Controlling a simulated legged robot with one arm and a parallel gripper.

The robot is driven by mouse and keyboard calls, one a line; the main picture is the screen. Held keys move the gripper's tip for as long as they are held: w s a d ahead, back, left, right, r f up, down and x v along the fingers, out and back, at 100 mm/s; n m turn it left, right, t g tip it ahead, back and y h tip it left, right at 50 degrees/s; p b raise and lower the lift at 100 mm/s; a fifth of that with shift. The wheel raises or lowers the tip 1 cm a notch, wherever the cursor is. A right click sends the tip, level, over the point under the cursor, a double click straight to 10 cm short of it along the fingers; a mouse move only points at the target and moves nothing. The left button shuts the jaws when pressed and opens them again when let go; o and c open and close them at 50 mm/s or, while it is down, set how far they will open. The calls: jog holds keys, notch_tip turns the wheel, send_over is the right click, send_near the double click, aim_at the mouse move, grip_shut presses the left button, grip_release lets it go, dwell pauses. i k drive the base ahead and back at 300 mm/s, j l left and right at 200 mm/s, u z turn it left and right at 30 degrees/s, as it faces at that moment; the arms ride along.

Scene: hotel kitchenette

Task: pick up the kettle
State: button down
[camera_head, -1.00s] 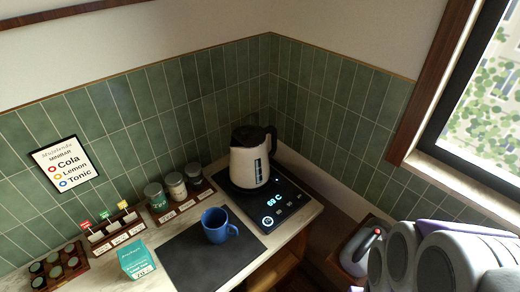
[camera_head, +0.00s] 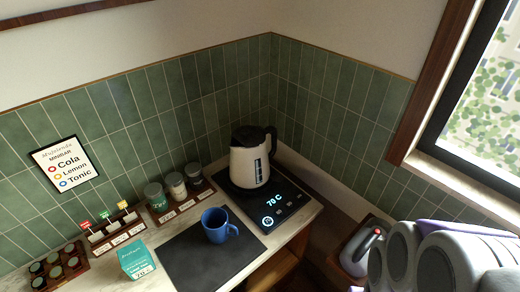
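A white kettle (camera_head: 249,164) with a black lid and a black handle on its right side stands upright on a black heating base (camera_head: 283,204) in the corner of the counter. The base's lit display reads 70 C. Parts of my own arm fill the lower right of the view, well to the right of the kettle and apart from it. My gripper's fingers cannot be made out.
A blue mug (camera_head: 218,225) stands on a dark mat (camera_head: 190,262) in front of the kettle. Several jars (camera_head: 176,186) in a wooden holder stand left of it. A teal box (camera_head: 135,258) is at the front left. Tiled walls close off the corner behind.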

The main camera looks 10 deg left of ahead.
aim_at(249, 171)
jog(key=u, duration=1.35)
jog(key=z, duration=0.45)
jog(key=i+j+z, duration=0.1)
jog(key=z, duration=0.4)
jog(key=j+z, duration=0.1)
jog(key=z, duration=0.35)
jog(key=i+j+z, duration=0.1)
jog(key=z, duration=0.35)
jog(key=i, duration=0.25)
